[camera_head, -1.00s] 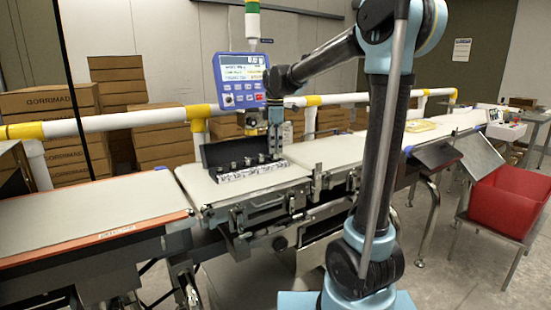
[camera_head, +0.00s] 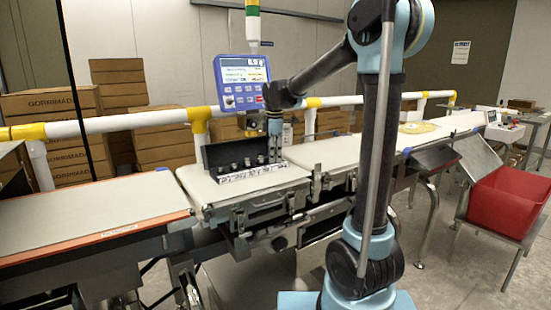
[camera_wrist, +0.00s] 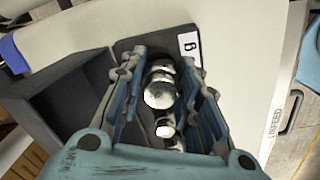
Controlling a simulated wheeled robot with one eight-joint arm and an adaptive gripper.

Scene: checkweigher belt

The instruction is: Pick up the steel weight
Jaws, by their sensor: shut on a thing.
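The steel weight (camera_wrist: 160,89) is a shiny knobbed cylinder at the end of a row in the black weight case (camera_wrist: 128,47). In the wrist view my gripper (camera_wrist: 162,75) has its blue fingers on either side of this weight, shut on it. The head view shows my gripper (camera_head: 275,156) pointing down at the right end of the case, whose dark lid (camera_head: 225,153) stands open behind. The weight's lower part is hidden, so I cannot tell whether it is clear of its seat.
Smaller weights (camera_wrist: 165,128) stand in the same row. The case rests on the pale checkweigher belt (camera_head: 215,190). A blue display (camera_head: 242,82) stands behind it, and a white rail (camera_head: 165,117) runs along the back. A red bin (camera_head: 508,202) is at far right.

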